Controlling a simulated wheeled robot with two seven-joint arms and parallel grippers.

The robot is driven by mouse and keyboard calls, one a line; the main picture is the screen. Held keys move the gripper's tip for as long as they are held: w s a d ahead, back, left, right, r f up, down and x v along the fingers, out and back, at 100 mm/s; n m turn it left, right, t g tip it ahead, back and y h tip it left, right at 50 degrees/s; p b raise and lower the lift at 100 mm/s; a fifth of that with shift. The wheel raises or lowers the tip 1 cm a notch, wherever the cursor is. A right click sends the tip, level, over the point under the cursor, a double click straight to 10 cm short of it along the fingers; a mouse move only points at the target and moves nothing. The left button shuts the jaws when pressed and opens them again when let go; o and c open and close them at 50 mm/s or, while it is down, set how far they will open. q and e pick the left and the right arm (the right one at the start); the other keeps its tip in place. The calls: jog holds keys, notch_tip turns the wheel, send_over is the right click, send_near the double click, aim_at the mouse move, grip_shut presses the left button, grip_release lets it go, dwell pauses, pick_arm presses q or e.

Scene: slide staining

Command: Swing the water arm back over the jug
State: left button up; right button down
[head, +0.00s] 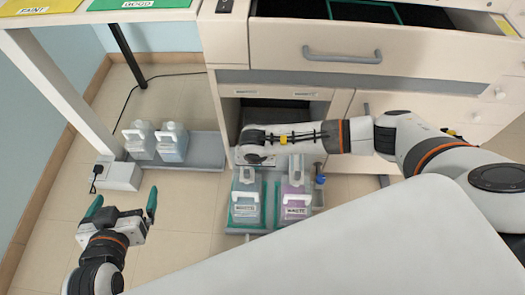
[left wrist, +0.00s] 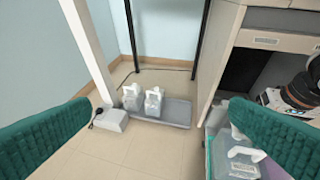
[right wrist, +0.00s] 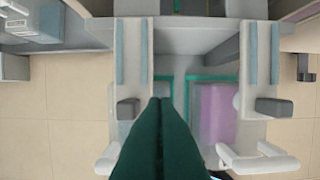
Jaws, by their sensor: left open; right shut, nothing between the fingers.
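Two jugs labelled WASTE stand in a low tray in front of the cabinet: a blue-green one (head: 247,205) on the left and a purple one (head: 295,203) on the right. The purple jug also shows in the right wrist view (right wrist: 213,108). Pale arm-like pieces stand left (right wrist: 130,65) and right (right wrist: 261,60) of my fingers there; I cannot tell which is the water arm. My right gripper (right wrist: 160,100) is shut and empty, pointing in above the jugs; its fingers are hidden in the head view. My left gripper (head: 124,207) is open and empty, over the floor at lower left.
Two pale jugs (head: 172,143) stand on a grey tray (head: 205,150) left of the cabinet, near a white box with a plug (head: 118,175). The cabinet drawer (head: 400,40) above is open. A blue-topped post (head: 319,173) stands beside the purple jug.

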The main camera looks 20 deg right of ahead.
pick_arm(q)
jog(key=s+a+f+g+y+p, duration=0.1)
jog(key=s+a+f+g, duration=0.1)
jog(key=s+f+g, duration=0.2)
jog(key=shift+s+a+f+p, duration=0.15)
jog(key=shift+s+f+p, duration=0.15)
jog(key=shift+s, duration=0.45)
dwell(0.3)
